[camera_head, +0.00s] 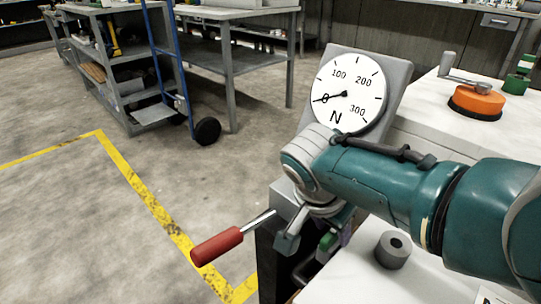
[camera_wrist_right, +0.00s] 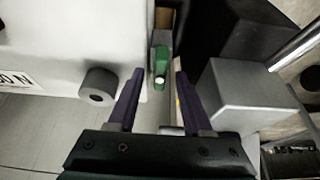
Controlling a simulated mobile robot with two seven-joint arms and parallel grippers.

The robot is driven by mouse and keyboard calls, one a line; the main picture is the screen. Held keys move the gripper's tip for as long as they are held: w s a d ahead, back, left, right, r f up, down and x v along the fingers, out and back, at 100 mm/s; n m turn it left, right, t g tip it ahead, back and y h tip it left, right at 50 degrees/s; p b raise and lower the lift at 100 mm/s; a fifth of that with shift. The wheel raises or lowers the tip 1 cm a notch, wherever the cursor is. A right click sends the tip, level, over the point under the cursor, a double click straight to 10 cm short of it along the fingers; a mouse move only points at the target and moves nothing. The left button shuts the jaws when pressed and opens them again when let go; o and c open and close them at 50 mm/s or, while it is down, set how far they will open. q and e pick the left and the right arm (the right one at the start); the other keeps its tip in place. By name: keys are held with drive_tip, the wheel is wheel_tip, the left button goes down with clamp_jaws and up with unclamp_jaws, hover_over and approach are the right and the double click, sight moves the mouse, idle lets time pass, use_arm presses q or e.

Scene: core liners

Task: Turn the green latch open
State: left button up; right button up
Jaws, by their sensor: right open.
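My right gripper (camera_wrist_right: 157,88) is open. In the right wrist view its two purple fingers stand apart, with the green latch (camera_wrist_right: 160,66) ahead of the gap between them. Nothing shows held between the fingers. In the head view my teal right arm reaches in from the right, and its wrist hides much of the gripper. A small green part (camera_head: 327,241) shows below the wrist, near the purple fingers. I cannot tell whether the fingers touch the latch. My left gripper is in neither view.
A dial gauge (camera_head: 347,93) stands behind my wrist. A red-handled lever (camera_head: 216,246) juts left. A grey cylinder (camera_head: 393,250) sits on the white surface, close to my arm. An orange crank (camera_head: 477,101) and another green part (camera_head: 518,76) are at the upper right.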

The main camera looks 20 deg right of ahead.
drive_tip(key=p+v, duration=0.5)
drive_tip(key=v, duration=0.4)
drive_tip(key=shift+f, duration=0.1)
drive_tip(key=s+a+r+n+t+y+p, duration=0.1)
drive_tip(key=s+r+n+p, duration=0.45)
drive_tip(key=r+p, duration=0.5)
drive_tip(key=s+r+n+y+p, duration=0.2)
drive_tip(key=s+r+n+p, duration=0.4)
drive_tip(key=r, duration=0.7)
drive_tip(key=s+a+r+n+t+y+p, duration=0.1)
drive_tip(key=s+r+n+p, duration=0.3)
drive_tip(key=s+r+p, duration=0.55)
wheel_tip(320, 180, up, 39)
drive_tip(key=w+p, duration=0.1)
drive_tip(key=p, duration=3.6)
drive_tip(key=shift+w, duration=0.3)
drive_tip(key=shift+r, duration=0.1)
